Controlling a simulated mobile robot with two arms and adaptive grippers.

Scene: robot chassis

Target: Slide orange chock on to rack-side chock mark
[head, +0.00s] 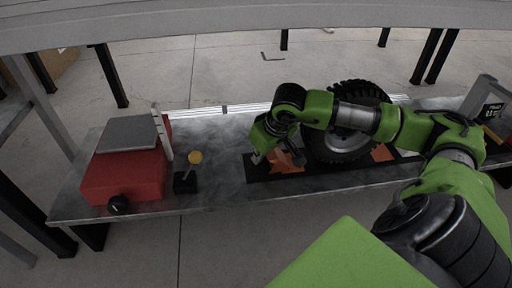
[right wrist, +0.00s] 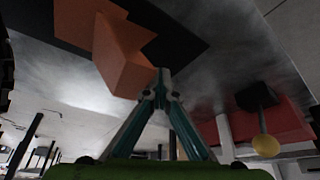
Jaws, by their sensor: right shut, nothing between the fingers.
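An orange chock (head: 288,161) sits on a black strip (head: 254,171) on the grey bench, left of an upright black-tyred wheel (head: 349,146). In the right wrist view the chock shows as an orange block (right wrist: 122,68), with a flatter orange area (right wrist: 85,22) beside it. A second orange piece (head: 383,153) shows at the wheel's right side. My right gripper (head: 264,152) is shut and empty, low at the chock's left. In the right wrist view its closed fingertips (right wrist: 162,76) are close beside the block; contact is unclear. The chock mark is not discernible. My left gripper is out of view.
A red box with a grey top (head: 124,171) stands at the bench's left. A yellow-knobbed lever on a black base (head: 186,183) stands between it and the strip. A grey stand (head: 484,96) is at the right end. Bare bench lies between lever and strip.

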